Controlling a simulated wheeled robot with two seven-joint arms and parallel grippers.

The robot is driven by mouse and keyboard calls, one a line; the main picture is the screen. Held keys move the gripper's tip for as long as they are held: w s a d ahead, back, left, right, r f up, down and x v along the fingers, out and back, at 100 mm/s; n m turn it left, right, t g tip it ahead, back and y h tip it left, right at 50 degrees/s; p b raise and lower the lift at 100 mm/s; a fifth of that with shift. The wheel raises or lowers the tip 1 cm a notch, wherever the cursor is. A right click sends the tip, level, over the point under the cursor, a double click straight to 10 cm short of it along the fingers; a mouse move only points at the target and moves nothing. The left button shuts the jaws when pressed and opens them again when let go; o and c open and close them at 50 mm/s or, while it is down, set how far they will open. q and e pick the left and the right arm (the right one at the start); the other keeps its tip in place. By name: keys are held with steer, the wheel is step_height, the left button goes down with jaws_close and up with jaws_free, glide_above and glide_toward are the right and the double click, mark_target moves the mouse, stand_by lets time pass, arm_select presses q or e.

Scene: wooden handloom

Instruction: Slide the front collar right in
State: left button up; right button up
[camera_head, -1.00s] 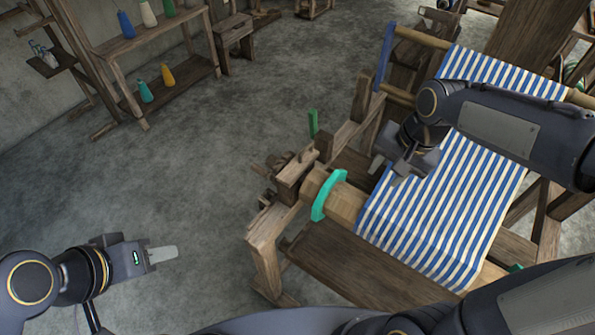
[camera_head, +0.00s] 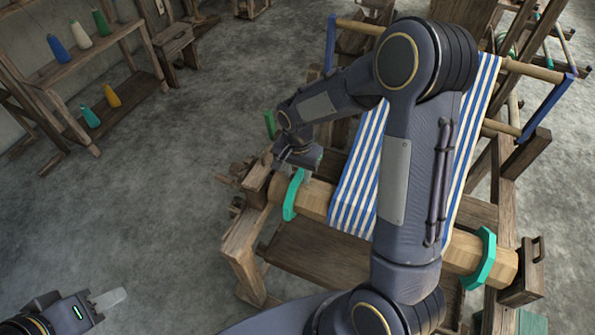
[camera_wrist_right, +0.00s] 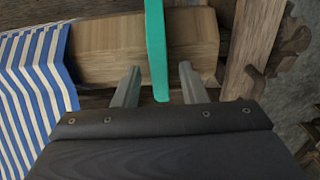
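A teal collar (camera_head: 292,194) sits around the left end of the thick wooden front beam (camera_head: 315,198), apart from the cloth's edge. A second teal collar (camera_head: 483,258) sits near the beam's right end. My right gripper (camera_head: 306,174) is at the left-end collar. In the right wrist view its two fingers (camera_wrist_right: 159,86) are spread, with this collar (camera_wrist_right: 156,45) between them and gaps on both sides. The beam (camera_wrist_right: 110,50) shows between the collar and the cloth. My left gripper (camera_head: 110,298) is low at the left, away from the loom; its finger opening is unclear.
Blue-and-white striped cloth (camera_head: 355,185) runs over the loom, partly hidden by my right arm. A wooden frame post (camera_wrist_right: 255,45) stands beyond the beam end in the wrist view. A shelf with spools (camera_head: 75,45) is at upper left. The floor (camera_head: 150,215) between is clear.

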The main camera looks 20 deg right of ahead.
mark_target(328, 192)
steer(key=shift+f, duration=0.2)
jaws_close()
steer(key=s+d+b, duration=0.1)
steer(key=s+d, duration=0.4)
steer(key=shift+s+d, duration=0.1)
steer(key=shift+s, duration=0.25)
steer(key=shift+s+d, duration=0.2)
steer(key=shift+s, duration=0.05)
jaws_free()
steer(key=shift+s+d, duration=0.1)
steer(key=shift+s, duration=0.05)
